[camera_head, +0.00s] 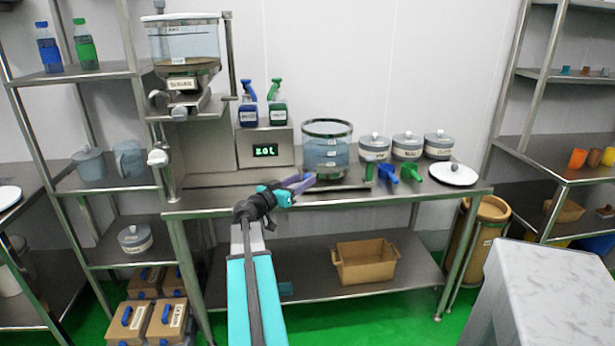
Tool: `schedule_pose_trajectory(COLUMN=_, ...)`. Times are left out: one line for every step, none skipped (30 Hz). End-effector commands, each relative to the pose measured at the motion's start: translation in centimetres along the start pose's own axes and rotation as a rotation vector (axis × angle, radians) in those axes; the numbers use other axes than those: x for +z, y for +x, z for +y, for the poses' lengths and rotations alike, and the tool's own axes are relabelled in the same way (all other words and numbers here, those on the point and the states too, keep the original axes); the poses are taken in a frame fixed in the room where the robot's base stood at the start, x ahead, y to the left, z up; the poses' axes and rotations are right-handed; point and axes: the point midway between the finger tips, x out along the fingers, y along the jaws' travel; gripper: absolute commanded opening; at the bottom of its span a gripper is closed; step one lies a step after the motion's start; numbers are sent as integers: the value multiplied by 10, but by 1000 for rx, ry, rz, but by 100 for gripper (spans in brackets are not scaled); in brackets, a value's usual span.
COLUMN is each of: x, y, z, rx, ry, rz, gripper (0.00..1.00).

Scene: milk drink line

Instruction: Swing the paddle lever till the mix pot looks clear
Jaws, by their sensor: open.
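A clear-walled vessel (185,42) stands high at the left on a metal stand, pale blue above a brown layer at its bottom. A dark upright rod (231,55) runs down its right side. A second clear pot (328,152) with a dark rim stands on the counter, bluish inside, with white marks. I cannot tell for sure which is the mix pot, or which part is the paddle lever. My gripper (299,184) is open and appears empty, in front of the counter pot's lower left; whether it touches anything is unclear.
A green display (265,151) sits left of the counter pot, below two spray bottles. Blue (387,172) and green (411,173) scoop-like tools, lidded tubs (408,147) and a white plate (453,174) are to the right. A bare counter strip (215,203) lies left of my gripper.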

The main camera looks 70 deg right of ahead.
Motion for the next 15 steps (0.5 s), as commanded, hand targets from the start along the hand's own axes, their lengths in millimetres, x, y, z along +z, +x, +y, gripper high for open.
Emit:
schedule_pose_trajectory(x=-1, y=9, z=0, rx=3, ry=0, rz=-1, gripper=47)
schedule_pose_trajectory(x=-1, y=13, z=0, rx=2, ry=0, rz=0, gripper=47)
schedule_pose_trajectory(x=-1, y=17, z=-1, rx=1, ry=0, rz=0, gripper=47)
schedule_pose_trajectory(x=-1, y=20, z=-1, rx=1, ry=0, rz=0, gripper=47)
schedule_pose_trajectory(x=-1, y=23, z=-1, rx=1, ry=0, rz=0, gripper=47)
schedule_pose_trajectory(x=-1, y=26, z=0, rx=1, ry=0, rz=0, gripper=47)
schedule_pose_trajectory(x=-1, y=29, z=0, rx=2, ry=0, rz=0, gripper=47)
schedule_pose_trajectory(x=-1, y=31, z=0, rx=2, ry=0, rz=0, gripper=47)
schedule_pose_trajectory(x=0, y=33, z=0, rx=1, ry=0, rz=0, gripper=47)
schedule_pose_trajectory(x=0, y=34, z=0, rx=1, ry=0, rz=0, gripper=47)
schedule_pose_trajectory(x=0, y=35, z=0, rx=1, ry=0, rz=0, gripper=47)
schedule_pose_trajectory(x=0, y=36, z=0, rx=0, ry=-1, rz=0, gripper=47)
schedule_pose_trajectory(x=0, y=37, z=0, rx=0, ry=-1, rz=0, gripper=47)
schedule_pose_trajectory(x=0, y=37, z=0, rx=0, ry=0, rz=0, gripper=47)
schedule_pose_trajectory(x=0, y=38, z=0, rx=0, ry=0, rz=0, gripper=47)
